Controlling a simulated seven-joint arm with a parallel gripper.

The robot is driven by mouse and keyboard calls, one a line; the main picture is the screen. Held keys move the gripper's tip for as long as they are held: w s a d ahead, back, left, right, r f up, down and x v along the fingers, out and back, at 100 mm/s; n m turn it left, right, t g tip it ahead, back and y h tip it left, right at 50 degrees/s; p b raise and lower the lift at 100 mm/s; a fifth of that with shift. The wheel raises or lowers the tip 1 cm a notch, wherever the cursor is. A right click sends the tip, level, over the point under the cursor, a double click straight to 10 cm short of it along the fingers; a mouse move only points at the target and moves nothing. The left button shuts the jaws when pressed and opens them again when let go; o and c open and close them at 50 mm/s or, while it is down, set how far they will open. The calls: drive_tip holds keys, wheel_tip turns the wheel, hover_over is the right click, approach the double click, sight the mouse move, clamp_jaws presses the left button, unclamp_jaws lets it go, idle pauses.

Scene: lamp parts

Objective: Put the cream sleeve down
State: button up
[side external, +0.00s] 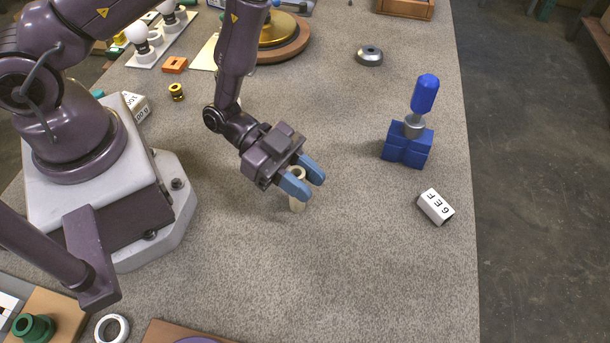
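The cream sleeve (297,205) is a short pale tube with a ringed, open upper end. It stands roughly upright between the two blue fingers of my gripper (305,178), near the middle of the table. The fingers are closed around it, one on each side. The nearer finger hides part of its middle. I cannot tell whether its lower end touches the grey table top (340,265) or hangs just above it.
A blue block (407,146) holding a grey collar and blue-capped piece stands to the right. A white labelled block (435,207) lies near the right table edge. A metal cup (369,56) sits farther back. The table around the sleeve is clear.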

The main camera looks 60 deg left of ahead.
drive_tip(key=o, duration=0.3)
drive_tip(key=shift+o, duration=0.3)
drive_tip(key=shift+r, duration=0.15)
drive_tip(key=v, duration=1.2)
drive_tip(key=w+a+r+n+t+y, duration=0.1)
drive_tip(key=w+a+r+t+y, duration=0.15)
drive_tip(key=w+y, duration=0.2)
drive_tip(key=w+a+r+t+y, duration=0.1)
drive_tip(key=w+a+r+y, duration=0.25)
drive_tip(key=w, duration=0.25)
drive_tip(key=a+r+n+y, duration=0.5)
drive_tip(key=r+n+y, duration=0.1)
drive_tip(key=r, duration=0.3)
drive_tip(key=s+d+r+n+g, duration=0.1)
drive_tip(key=s+d+r+n, duration=0.1)
drive_tip(key=s+r, duration=0.3)
drive_tip(key=s+d+r+n+g, duration=0.2)
drive_tip(key=s+d+r+n, duration=0.1)
drive_tip(key=s, duration=0.5)
drive_tip(key=shift+s+d+r+n, duration=0.2)
drive_tip(key=shift+s+r+n, duration=0.1)
drive_tip(key=shift+r+n, duration=0.55)
